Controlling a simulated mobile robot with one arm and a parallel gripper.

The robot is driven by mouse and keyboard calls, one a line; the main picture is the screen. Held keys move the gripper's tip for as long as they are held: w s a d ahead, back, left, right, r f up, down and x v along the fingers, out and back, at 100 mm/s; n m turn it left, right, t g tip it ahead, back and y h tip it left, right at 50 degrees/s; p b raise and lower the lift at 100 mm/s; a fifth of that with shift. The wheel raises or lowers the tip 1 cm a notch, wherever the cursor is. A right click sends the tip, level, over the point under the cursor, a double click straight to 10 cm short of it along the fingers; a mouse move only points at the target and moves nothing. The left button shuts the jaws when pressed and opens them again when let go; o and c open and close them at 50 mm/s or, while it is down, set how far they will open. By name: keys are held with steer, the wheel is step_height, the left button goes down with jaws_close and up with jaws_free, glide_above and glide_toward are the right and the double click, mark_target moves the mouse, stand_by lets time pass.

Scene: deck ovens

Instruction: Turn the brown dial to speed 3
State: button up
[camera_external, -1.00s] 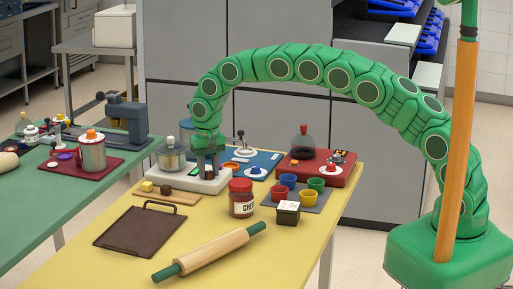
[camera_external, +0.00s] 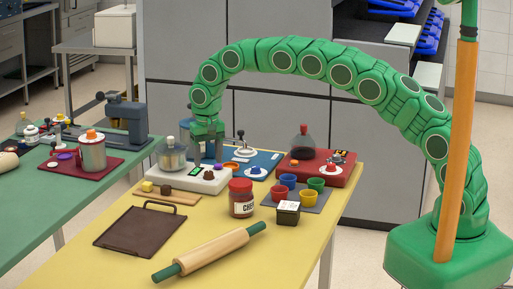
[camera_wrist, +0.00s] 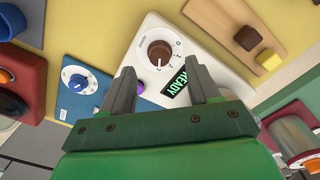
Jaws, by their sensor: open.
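The brown dial (camera_wrist: 160,53) sits on a white disc with printed numbers, on the white appliance (camera_wrist: 140,37). I cannot read for certain which number it points to. A display (camera_wrist: 175,84) beside it shows READY in green. My gripper (camera_wrist: 160,75) is open and empty, with its fingers apart on the near side of the dial and not around it. In the external view, the dial (camera_external: 208,176) shows in full on the white appliance (camera_external: 215,185), and my gripper (camera_external: 207,157) hangs above and behind it, apart from it.
A purple knob (camera_wrist: 138,87) is close to my left finger. A blue appliance (camera_external: 265,160) and a red appliance (camera_external: 318,172) stand behind and to the right. A red-lidded jar (camera_external: 241,198), several coloured cups (camera_external: 309,198) and a rolling pin (camera_external: 210,251) stand nearer on the yellow table.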

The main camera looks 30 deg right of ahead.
mark_target(209, 171)
steer(key=shift+r, duration=1.85)
steer(key=n, duration=0.3)
steer(key=shift+f, duration=3.9)
steer(key=shift+c, duration=0.4)
